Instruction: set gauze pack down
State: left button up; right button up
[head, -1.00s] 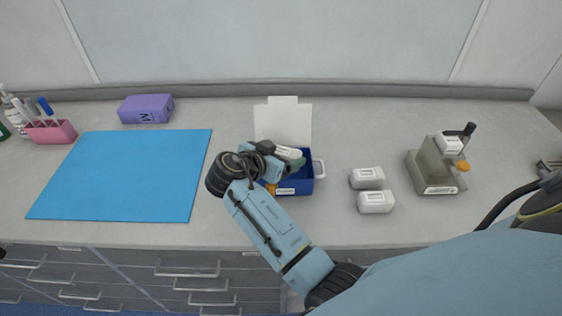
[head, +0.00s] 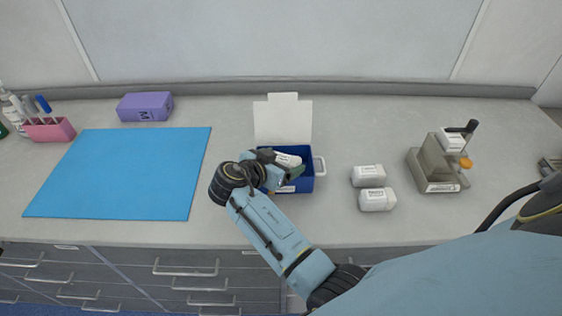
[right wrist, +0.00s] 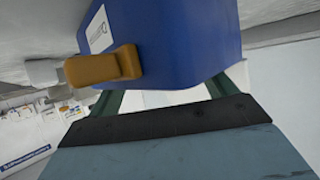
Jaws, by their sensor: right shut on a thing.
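My right gripper (head: 278,164) is at the open blue box (head: 299,184), shut on a white gauze pack (head: 288,160). The pack is at the box opening, near its left side. I cannot tell whether it touches the inside of the box. In the right wrist view, the blue box (right wrist: 190,40) with its orange latch fills the top. The green fingers (right wrist: 165,98) reach behind it with a white patch between them. Their tips are hidden by the box. My left gripper is not in view.
The box's white lid (head: 283,120) stands open behind it. Two white packs (head: 369,176) (head: 377,199) lie to its right, with a grey device (head: 436,170) beyond. A blue mat (head: 120,172), purple box (head: 145,106) and pink pen holder (head: 49,130) are on the left.

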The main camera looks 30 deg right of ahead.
jog(key=o, duration=0.9)
jog(key=shift+s+f, duration=0.1)
jog(key=shift+f, duration=0.15)
jog(key=shift+c, duration=0.2)
jog(key=shift+r+p, duration=0.45)
jog(key=shift+p, duration=0.1)
jog(key=v, duration=1.2)
jog(key=shift+r+b, duration=0.4)
jog(key=shift+b, duration=0.05)
